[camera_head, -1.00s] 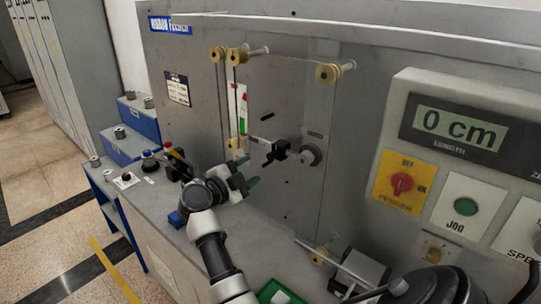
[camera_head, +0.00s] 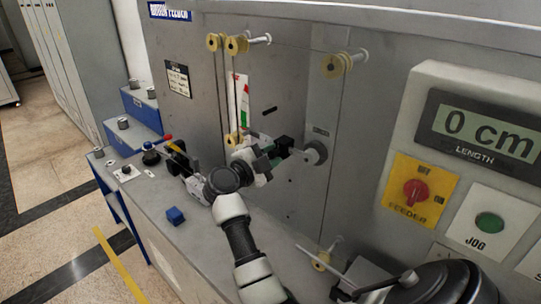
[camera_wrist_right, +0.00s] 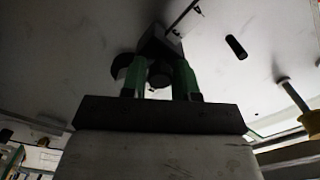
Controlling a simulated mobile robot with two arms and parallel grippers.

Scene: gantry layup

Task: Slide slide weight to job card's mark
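The slide weight (camera_head: 284,145), a small dark block, is on a thin rod that runs left from a round grey pivot (camera_head: 316,152) on the panel. My right gripper (camera_head: 278,153) is at the weight, partly covering it and the rod. In the right wrist view the dark weight (camera_wrist_right: 158,46) shows beyond the green-padded fingers (camera_wrist_right: 161,80), which stand apart with a dark round part between them. Whether the pads press on it I cannot tell. A small printed card (camera_head: 177,80) is on the panel at left; its writing is unreadable. My left gripper is not in view.
Yellow rollers (camera_head: 237,45) with a thin line stand out from the panel above my right gripper. A red, white and green scale (camera_head: 240,97) is behind. A blue block (camera_head: 176,216) lies on the ledge. The length display (camera_head: 484,128) reads 0 cm.

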